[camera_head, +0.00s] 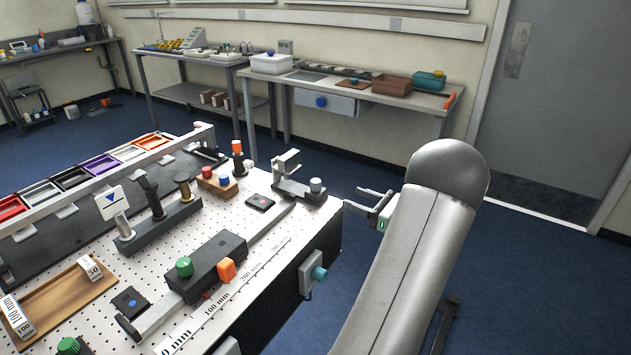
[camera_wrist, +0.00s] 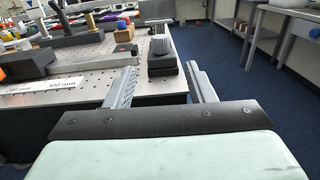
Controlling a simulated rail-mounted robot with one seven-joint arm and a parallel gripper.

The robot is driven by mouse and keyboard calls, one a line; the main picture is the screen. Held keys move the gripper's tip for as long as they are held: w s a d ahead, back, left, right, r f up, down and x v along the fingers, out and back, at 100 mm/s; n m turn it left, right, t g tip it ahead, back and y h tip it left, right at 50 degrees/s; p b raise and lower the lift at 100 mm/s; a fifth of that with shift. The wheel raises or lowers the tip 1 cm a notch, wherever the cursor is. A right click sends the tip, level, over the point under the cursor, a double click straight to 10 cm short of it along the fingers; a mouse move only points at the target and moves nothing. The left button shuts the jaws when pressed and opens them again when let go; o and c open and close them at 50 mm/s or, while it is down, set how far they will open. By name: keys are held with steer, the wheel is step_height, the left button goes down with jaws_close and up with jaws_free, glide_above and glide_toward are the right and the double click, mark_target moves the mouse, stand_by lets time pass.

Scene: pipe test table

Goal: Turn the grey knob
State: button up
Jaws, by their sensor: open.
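The grey knob (camera_head: 316,185) stands upright on a dark block at the right end of the rail, at the perforated table's far right corner. In the wrist view the grey knob (camera_wrist: 160,45) sits on its black block beyond my fingertips, roughly between them in the picture. My gripper (camera_head: 358,199) is open and empty, just right of the knob and apart from it. In the wrist view my gripper (camera_wrist: 159,72) shows both fingers spread, with nothing between them.
A black slider block with a green knob (camera_head: 184,266) and an orange knob (camera_head: 226,269) sits on the rail. A teal knob (camera_head: 319,273) sticks out from the table's side. A grey clamp-like post (camera_head: 287,163) stands left of the grey knob. Open blue floor (camera_head: 380,258) lies to the right.

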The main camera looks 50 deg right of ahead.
mark_target(320, 185)
steer(key=w, duration=0.4)
steer(key=w+p, duration=0.1)
steer(key=w, duration=0.8)
steer(key=shift+w+a+p, duration=0.3)
steer(key=shift+w+p, duration=0.05)
steer(key=shift+p, duration=0.05)
steer(key=shift+c, duration=0.2)
steer(key=c, duration=0.9)
